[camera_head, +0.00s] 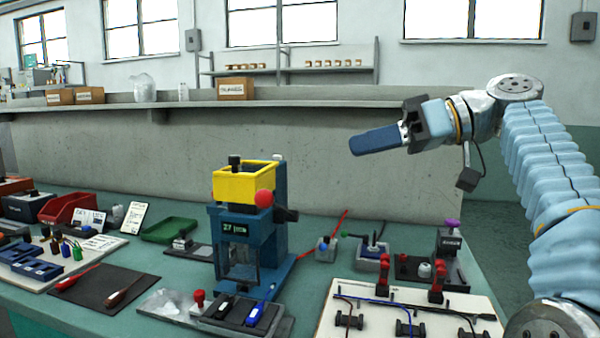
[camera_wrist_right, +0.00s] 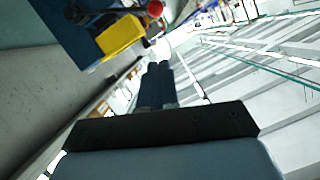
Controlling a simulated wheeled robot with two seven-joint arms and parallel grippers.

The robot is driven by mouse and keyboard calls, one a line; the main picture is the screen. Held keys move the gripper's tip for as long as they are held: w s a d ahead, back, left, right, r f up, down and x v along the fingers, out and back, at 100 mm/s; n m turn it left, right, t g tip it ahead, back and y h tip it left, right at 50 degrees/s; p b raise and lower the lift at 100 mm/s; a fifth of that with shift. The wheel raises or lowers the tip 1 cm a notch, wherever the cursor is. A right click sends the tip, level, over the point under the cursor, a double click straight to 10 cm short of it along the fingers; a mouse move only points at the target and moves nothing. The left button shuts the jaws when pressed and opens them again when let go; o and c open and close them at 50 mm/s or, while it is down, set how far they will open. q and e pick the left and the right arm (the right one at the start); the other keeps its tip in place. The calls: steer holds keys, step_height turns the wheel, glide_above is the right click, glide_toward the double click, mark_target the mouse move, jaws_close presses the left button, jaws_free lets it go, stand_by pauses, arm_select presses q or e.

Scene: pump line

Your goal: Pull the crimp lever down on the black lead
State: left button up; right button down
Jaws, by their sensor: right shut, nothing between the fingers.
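The crimp press (camera_head: 240,235) is a blue machine with a yellow box-shaped top (camera_head: 243,184) and a small lit display, standing mid-table. A red ball knob (camera_head: 264,198), seemingly the crimp lever's end, is at its upper right. The yellow top (camera_wrist_right: 122,37) and red knob (camera_wrist_right: 155,9) also show in the right wrist view. My right gripper (camera_head: 356,146) is shut and empty, raised to the right of and above the press, apart from the knob, its blue fingers pointing left. I cannot tell whether a black lead is in the press. My left gripper is out of view.
A pale board (camera_head: 370,324) with wires and red clamps lies at front right. Small fixtures stand right of the press. A green tray (camera_head: 170,231), a red bin (camera_head: 68,208) and a dark mat (camera_head: 103,286) lie left. A concrete ledge runs behind the table.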

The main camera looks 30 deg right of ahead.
steer(key=shift+w, duration=0.15)
steer(key=s+f+b+x, duration=0.1)
steer(key=f+x, duration=0.1)
steer(key=x, duration=1)
steer(key=shift+a+f+b, duration=0.3)
steer(key=shift+a, duration=0.05)
steer(key=shift+w+f, duration=0.1)
